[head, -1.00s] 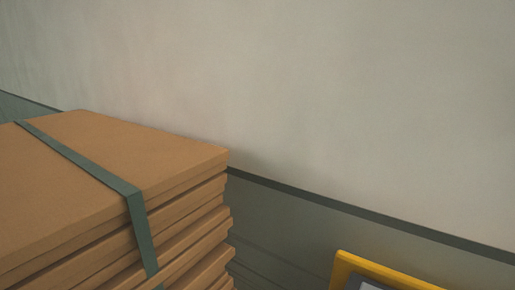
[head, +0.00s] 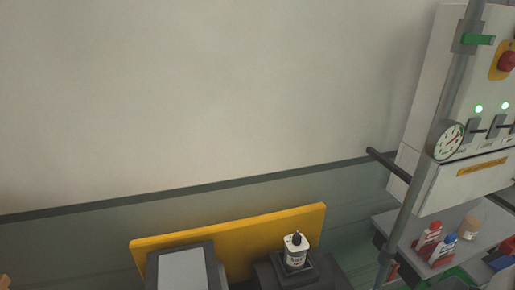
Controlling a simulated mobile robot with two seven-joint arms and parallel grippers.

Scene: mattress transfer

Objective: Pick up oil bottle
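A small white bottle (head: 296,249) with a black cap and a dark label stands upright at the lower middle, on a dark square stand. Neither of my grippers shows in the head view.
A yellow panel (head: 226,232) stands behind the white bottle, with a grey-framed screen or board (head: 182,270) to its left. A grey pole (head: 407,225) rises before the shelf (head: 385,222). A white control cabinet (head: 425,95) with a gauge (head: 449,141) is at right.

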